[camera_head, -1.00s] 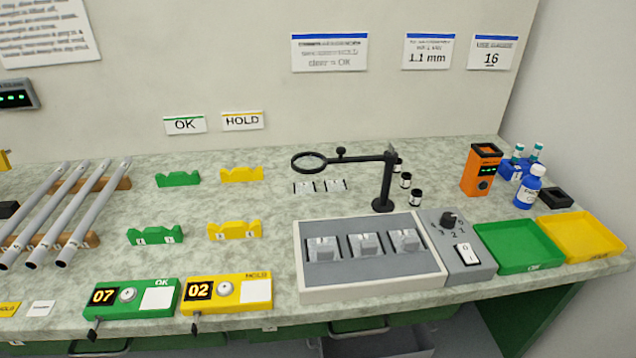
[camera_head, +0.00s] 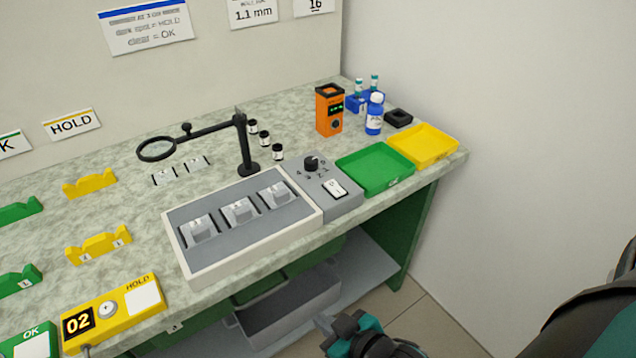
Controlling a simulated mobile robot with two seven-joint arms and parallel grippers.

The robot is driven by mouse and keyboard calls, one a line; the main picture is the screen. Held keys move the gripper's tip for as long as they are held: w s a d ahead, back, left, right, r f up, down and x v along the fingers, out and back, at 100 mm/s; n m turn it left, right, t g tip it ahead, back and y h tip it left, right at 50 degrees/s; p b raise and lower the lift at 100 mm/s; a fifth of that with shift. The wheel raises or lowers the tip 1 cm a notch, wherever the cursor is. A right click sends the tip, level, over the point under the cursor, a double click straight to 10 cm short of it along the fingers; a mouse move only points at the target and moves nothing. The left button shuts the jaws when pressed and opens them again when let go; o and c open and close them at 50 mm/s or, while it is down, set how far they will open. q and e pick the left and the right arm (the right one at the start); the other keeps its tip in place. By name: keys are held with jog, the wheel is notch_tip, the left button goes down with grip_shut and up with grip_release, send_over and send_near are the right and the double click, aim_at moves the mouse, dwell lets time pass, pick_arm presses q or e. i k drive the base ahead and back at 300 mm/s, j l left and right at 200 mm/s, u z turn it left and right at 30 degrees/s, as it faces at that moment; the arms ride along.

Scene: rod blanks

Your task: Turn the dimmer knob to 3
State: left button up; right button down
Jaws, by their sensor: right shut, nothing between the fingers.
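The black dimmer knob (camera_head: 311,164) sits on top of a grey control box (camera_head: 345,205), with printed numbers around it. A white rocker switch (camera_head: 335,189) is on the same box, in front of the knob. The numbers and the knob's pointer are too small to read surely. My right gripper (camera_head: 322,322) is at the bottom of the view, in front of the bench and well below and apart from the knob. It is shut and empty. My left gripper is not in view.
A grey light panel in a white frame (camera_head: 252,239) adjoins the box on the left. A green tray (camera_head: 372,187) and a yellow tray (camera_head: 423,163) are on its right. A magnifier stand (camera_head: 244,145) rises behind. An orange device (camera_head: 329,122) and a blue bottle (camera_head: 374,129) stand farther back.

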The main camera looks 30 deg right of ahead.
aim_at(311, 163)
jog(key=j+z, duration=0.1)
jog(key=z, duration=1.85)
jog(key=j+z, duration=0.15)
jog(key=j, duration=0.3)
jog(key=i, duration=0.25)
